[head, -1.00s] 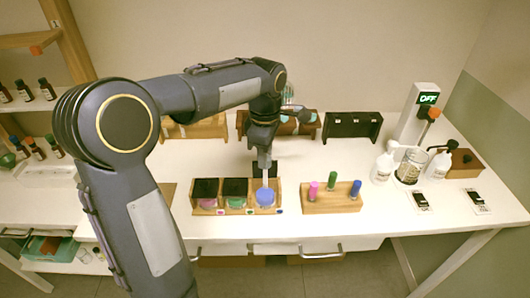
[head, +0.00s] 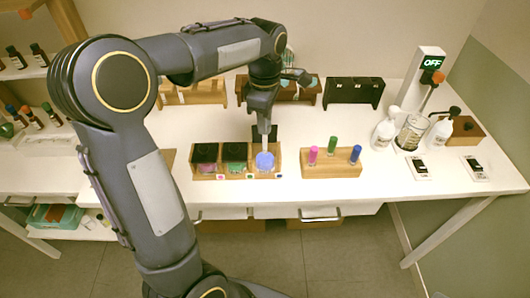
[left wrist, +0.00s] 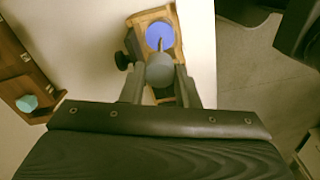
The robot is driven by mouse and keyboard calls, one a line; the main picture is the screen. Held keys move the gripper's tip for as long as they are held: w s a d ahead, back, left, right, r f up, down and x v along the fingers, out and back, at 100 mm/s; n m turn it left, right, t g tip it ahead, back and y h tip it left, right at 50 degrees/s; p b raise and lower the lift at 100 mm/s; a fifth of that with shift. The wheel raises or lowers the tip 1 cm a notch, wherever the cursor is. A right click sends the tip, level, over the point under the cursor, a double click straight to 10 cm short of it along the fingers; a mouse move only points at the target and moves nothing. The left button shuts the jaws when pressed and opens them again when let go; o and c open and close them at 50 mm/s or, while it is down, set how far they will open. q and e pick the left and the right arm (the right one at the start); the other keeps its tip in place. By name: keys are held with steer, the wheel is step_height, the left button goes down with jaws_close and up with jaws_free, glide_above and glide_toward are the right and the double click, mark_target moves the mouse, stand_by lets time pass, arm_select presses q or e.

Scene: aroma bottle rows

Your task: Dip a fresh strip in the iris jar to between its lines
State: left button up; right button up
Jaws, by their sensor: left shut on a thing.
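The wooden rack (head: 208,177) holds a pink jar (head: 205,167) and a green jar (head: 235,166), both under black lids. The open jar with blue-violet contents (head: 264,162) is at its right end; its label is too small to read. My left gripper (head: 263,137) is above this jar, shut on a thin pale piece pointing down at it. In the left wrist view a grey rounded piece (left wrist: 160,70) sits between the fingers, its slim tip over the blue-violet surface (left wrist: 160,32). Whether the tip touches the liquid, and any lines, I cannot tell.
A wooden block with pink, green and blue upright pieces (head: 331,170) stands to the right. Further right are white bottles (head: 384,132), a glass jar (head: 411,133) and an "OFF" post (head: 431,64). Racks (head: 353,91) stand at the back. Table is clear between them.

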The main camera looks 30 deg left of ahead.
arm_select(q)
steer(key=shift+f+b, duration=0.8)
steer(key=shift+f, duration=0.4)
stand_by(0.5)
steer(key=shift+f, duration=0.3)
stand_by(1.2)
steer(key=shift+r, duration=0.15)
stand_by(0.5)
steer(key=shift+r+p, duration=2.9)
steer(key=shift+r, duration=0.05)
